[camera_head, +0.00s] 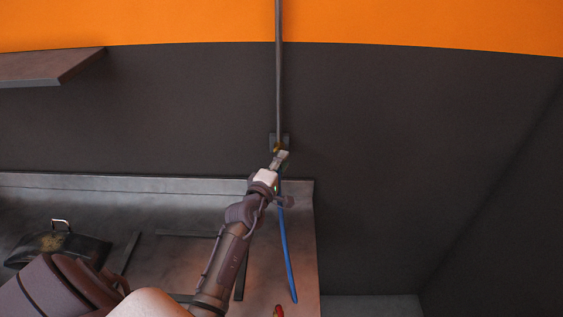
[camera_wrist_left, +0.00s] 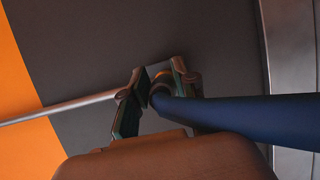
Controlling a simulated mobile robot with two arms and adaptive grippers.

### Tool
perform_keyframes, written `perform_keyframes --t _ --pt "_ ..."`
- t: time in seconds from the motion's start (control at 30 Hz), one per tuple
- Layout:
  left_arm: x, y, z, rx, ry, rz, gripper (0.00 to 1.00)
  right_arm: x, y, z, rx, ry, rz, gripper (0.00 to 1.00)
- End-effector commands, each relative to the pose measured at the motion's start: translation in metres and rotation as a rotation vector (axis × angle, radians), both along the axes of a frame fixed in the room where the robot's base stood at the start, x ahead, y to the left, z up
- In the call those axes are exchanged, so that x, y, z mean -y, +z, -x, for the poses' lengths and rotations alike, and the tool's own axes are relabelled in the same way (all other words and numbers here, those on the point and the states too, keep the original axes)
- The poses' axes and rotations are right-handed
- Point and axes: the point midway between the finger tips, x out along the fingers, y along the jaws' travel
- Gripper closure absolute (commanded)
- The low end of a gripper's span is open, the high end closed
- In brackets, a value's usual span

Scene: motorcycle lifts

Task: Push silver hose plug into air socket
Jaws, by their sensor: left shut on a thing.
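My left gripper (camera_head: 279,161) is up at the wall, at the lower end of a vertical pipe. It is shut on the hose plug at the end of the blue hose (camera_head: 287,245), which hangs down below it. The air socket (camera_head: 279,144) is a small brassy fitting on the wall right above the fingertips. In the left wrist view, the hose (camera_wrist_left: 240,114) runs in from the right to between the fingers (camera_wrist_left: 157,92). The fingers largely hide the plug, and I cannot tell whether it is inside the socket. My right gripper is not in view.
The grey pipe (camera_head: 279,75) runs up the dark wall into the orange band. A metal workbench (camera_head: 180,210) stands below, with a black bag-like item (camera_head: 58,245) on its left. A shelf (camera_head: 45,66) is at upper left. The wall to the right is bare.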

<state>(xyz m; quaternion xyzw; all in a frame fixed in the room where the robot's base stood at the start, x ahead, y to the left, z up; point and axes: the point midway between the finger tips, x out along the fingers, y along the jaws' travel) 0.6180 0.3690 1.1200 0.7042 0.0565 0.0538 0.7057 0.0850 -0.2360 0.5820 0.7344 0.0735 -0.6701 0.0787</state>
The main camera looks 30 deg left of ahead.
Motion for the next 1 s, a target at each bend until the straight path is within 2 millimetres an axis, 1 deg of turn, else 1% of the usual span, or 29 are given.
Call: perform_keyframes --t 0.33,0.87,0.9,0.97,1.0 --pt "-0.0006 0.0 -0.0006 0.001 0.0 0.0 1.0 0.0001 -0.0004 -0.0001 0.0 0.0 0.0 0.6" --pt "-0.0058 -0.0001 -0.0093 0.001 0.0 0.0 1.0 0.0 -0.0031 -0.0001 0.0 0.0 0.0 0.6" --pt "-0.0056 0.0001 -0.0089 0.001 0.0 0.0 0.65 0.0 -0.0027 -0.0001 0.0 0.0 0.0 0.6" --pt "-0.0055 0.0001 -0.0088 0.001 0.0 0.0 0.55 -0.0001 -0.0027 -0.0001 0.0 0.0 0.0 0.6" --pt "-0.0055 0.0 -0.0088 0.001 0.0 0.0 0.48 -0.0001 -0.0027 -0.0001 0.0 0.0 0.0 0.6"
